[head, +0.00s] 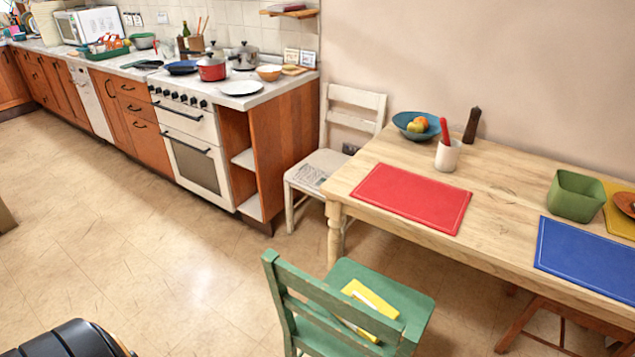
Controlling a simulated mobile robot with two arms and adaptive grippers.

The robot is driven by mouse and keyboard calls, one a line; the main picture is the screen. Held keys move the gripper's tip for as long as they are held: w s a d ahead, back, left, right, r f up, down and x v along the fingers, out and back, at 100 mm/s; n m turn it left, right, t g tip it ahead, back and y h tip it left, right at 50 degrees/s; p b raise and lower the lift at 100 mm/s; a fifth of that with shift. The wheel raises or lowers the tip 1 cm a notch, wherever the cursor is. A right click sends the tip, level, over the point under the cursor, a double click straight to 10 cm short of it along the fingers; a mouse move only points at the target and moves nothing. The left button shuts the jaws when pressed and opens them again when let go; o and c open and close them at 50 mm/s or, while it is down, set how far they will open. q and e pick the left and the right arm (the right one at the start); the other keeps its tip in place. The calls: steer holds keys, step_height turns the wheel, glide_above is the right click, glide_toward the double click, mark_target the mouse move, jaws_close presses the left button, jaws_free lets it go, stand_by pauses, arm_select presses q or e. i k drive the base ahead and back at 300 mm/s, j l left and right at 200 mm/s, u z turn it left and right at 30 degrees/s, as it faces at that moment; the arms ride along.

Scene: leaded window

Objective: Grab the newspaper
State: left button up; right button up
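A folded newspaper (311,172), pale grey with print, appears to lie on the seat of the white chair (298,179) in the head view. The chair stands between the end of the kitchen counter and the left end of the wooden table. The newspaper lies on the seat's left and front part, and its print is too small to read. Neither of my grippers shows in the head view.
The wooden table (480,187) holds a red mat (411,197), a blue mat (590,259) and a white cup (448,156). A green chair (398,293) with a yellow item (362,291) stands in front. The floor (130,225) at left is open.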

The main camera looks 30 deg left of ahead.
mark_target(308, 177)
steer(key=j, duration=0.55)
steer(key=k+j+z, duration=0.1)
steer(key=j, duration=0.45)
steer(key=i+j+z, duration=0.15)
steer(key=j, duration=0.95)
steer(key=j+z, duration=0.15)
steer(key=j, duration=1)
